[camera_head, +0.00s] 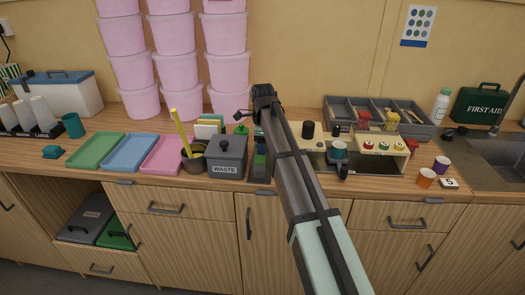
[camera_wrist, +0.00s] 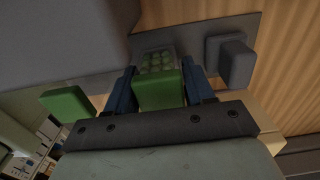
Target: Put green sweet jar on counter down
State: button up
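The green sweet jar (camera_wrist: 160,90) sits between the two blue fingers of my gripper (camera_wrist: 159,72) in the wrist view. Its plain green end faces the camera, and a clear part with green sweets shows beyond it. The fingers press against both sides. In the head view my gripper (camera_head: 246,115) is at the far end of my arm, behind the waste bin, and its fingers are mostly hidden. The wooden counter (camera_head: 90,165) runs below; the wrist view also shows wood grain (camera_wrist: 295,50). I cannot tell whether the jar touches the counter.
The grey waste bin (camera_head: 227,157) stands close by. A pot with a yellow stick (camera_head: 194,160) is left of it. Pink tubs (camera_head: 172,70) are stacked behind. Green, blue and pink trays (camera_head: 129,152) lie at left; a grey divided box (camera_head: 345,108) is at right. A green block (camera_wrist: 66,102) is beside the gripper.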

jog(key=c, duration=0.7)
